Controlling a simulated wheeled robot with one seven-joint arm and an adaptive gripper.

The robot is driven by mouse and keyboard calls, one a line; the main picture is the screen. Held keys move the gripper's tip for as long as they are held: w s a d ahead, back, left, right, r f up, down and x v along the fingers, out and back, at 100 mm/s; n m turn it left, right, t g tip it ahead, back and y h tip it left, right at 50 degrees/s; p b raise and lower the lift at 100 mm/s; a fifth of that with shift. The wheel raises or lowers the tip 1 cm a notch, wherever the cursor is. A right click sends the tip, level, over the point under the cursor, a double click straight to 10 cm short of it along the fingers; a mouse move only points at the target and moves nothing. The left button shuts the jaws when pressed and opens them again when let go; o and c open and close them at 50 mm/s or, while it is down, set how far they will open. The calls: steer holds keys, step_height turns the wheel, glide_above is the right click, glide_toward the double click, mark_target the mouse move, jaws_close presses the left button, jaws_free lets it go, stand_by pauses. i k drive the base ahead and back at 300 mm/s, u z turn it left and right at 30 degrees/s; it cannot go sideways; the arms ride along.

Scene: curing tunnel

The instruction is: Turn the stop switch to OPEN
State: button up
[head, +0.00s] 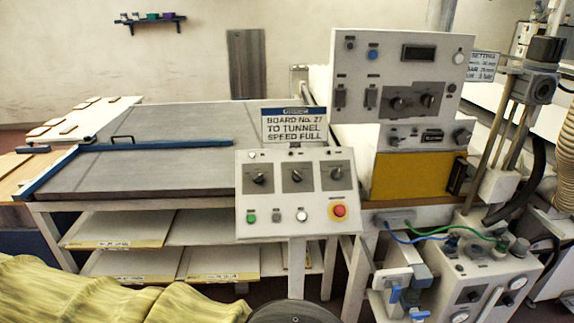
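A tilted white control panel (296,194) stands on a post in the middle of the head view. Its upper row has three dark rotary switches: a left one (259,178), a middle one (297,176) and a right one (336,174). Their labels are too small to read, so I cannot tell which is the stop switch or where OPEN lies. The lower row has a green button (251,218), a dark one (276,216), a white one (302,215) and a red mushroom button (339,211) on a yellow plate. My gripper is not in view.
A sign (294,125) above the panel reads "BOARD No. 27 TO TUNNEL SPEED FULL". A grey-topped table (150,150) stands behind left. A taller machine (400,75) with more knobs stands behind right. Hoses and a gauge unit (480,275) are at right. Yellow ribbed material (90,295) fills the lower left.

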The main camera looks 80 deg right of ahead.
mark_target(336, 174)
steer(key=i, duration=1.05)
steer(key=z, duration=1.6)
